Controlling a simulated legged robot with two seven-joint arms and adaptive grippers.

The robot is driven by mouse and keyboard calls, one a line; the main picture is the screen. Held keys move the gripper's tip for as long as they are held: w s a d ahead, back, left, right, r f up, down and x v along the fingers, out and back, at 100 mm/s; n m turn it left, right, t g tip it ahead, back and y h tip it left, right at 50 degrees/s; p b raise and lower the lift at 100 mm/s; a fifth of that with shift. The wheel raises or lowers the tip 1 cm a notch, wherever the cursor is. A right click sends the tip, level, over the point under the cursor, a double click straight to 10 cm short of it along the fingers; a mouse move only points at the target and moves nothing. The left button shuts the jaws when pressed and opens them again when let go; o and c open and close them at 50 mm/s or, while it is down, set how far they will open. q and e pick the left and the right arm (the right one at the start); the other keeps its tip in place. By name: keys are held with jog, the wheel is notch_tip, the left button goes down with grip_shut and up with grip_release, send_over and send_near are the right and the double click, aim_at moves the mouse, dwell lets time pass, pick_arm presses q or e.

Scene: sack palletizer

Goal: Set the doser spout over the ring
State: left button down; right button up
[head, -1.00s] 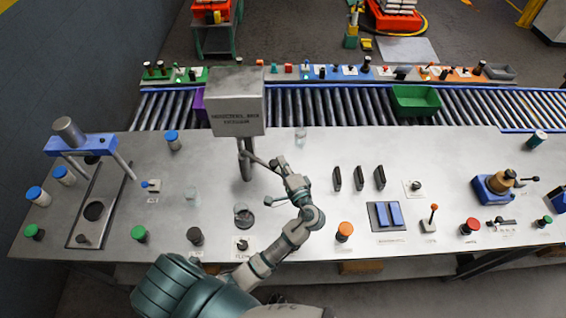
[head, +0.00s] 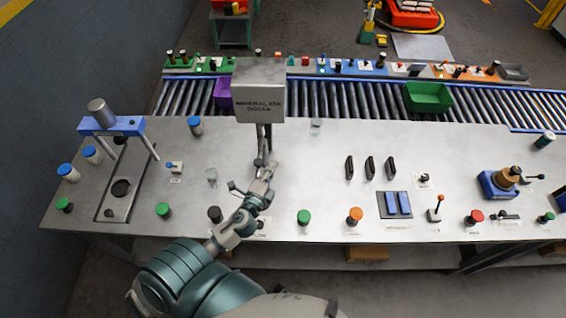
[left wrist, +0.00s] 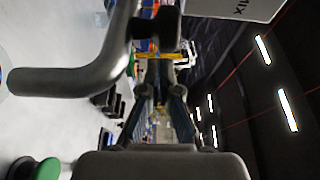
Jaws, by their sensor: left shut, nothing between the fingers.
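The mineral mix doser, a grey box (head: 259,103) on a post (head: 264,138), stands at the table's middle back. Its spout (head: 262,160) is low at the post and partly covered by my left gripper (head: 267,172). In the left wrist view, a bent grey pipe (left wrist: 70,78), which looks like the spout, crosses close on the left. My left gripper (left wrist: 160,60) is shut and empty beside it; whether they touch I cannot tell. The ring is not visible, apparently behind my left forearm. My right gripper is out of view.
A dark knob (head: 215,214) and a green button (head: 304,217) flank my left arm at the front edge. A clear glass (head: 211,176) stands to the left. A blue-framed press (head: 112,127) is further left.

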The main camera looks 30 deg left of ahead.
pick_arm(q)
jog(key=shift+s+a+r+m+h, duration=0.1)
jog(key=shift+s+a+m+h, duration=0.25)
jog(key=shift+s+a+h, duration=0.3)
jog(key=shift+s+a+r+m+h, duration=0.1)
jog(key=shift+s+a+m+h, duration=0.3)
jog(key=shift+s, duration=0.3)
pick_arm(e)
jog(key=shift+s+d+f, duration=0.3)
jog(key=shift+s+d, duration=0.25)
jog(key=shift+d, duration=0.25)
pick_arm(q)
jog(key=shift+a, duration=0.1)
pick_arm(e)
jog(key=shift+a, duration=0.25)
